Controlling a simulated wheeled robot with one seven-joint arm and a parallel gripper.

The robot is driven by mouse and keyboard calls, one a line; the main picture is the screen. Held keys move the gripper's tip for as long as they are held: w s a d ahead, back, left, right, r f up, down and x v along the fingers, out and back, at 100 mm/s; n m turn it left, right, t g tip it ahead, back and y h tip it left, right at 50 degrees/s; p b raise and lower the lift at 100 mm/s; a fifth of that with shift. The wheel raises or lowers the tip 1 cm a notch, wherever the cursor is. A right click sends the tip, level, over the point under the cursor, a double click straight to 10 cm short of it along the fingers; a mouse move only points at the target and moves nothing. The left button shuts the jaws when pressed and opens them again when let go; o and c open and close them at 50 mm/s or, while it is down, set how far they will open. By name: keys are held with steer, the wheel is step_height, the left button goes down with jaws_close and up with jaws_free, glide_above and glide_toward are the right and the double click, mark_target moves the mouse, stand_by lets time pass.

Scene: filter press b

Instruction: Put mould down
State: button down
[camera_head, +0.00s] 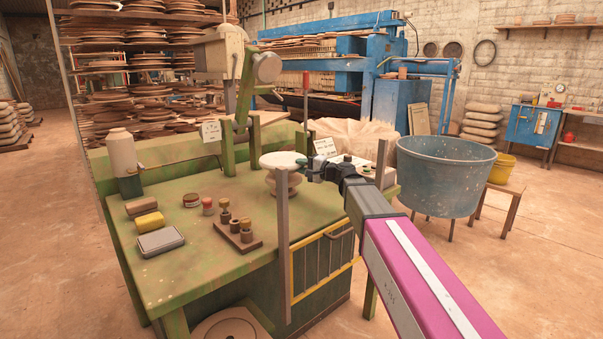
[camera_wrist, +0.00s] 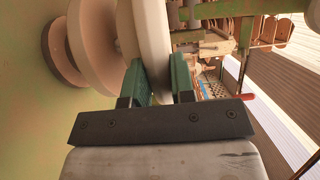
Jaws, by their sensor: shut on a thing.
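The mould (camera_head: 279,159) is a white round disc above a pale, stepped round pedestal (camera_head: 283,182) on the green bench. My gripper (camera_head: 303,163) comes in from the right and is shut on the mould's rim. In the wrist view the edge of the white mould (camera_wrist: 150,38) stands between the green fingers of my gripper (camera_wrist: 158,82). The pedestal's round steps (camera_wrist: 95,45) show beside the mould there. I cannot tell whether the mould touches the pedestal. The mould's right edge is partly hidden by my gripper in the head view.
The green bench (camera_head: 190,265) carries a wooden block with stamps (camera_head: 238,237), a yellow sponge (camera_head: 149,222), a grey tin (camera_head: 161,242) and a bottle (camera_head: 122,155). A grey post (camera_head: 283,240) rises in front. A blue tub (camera_head: 445,180) stands at the right.

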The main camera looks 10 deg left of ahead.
steer(key=shift+f, duration=1.05)
steer(key=shift+f, duration=0.15)
steer(key=c, duration=1)
jaws_free()
steer(key=shift+o, duration=0.2)
steer(key=v, duration=1.2)
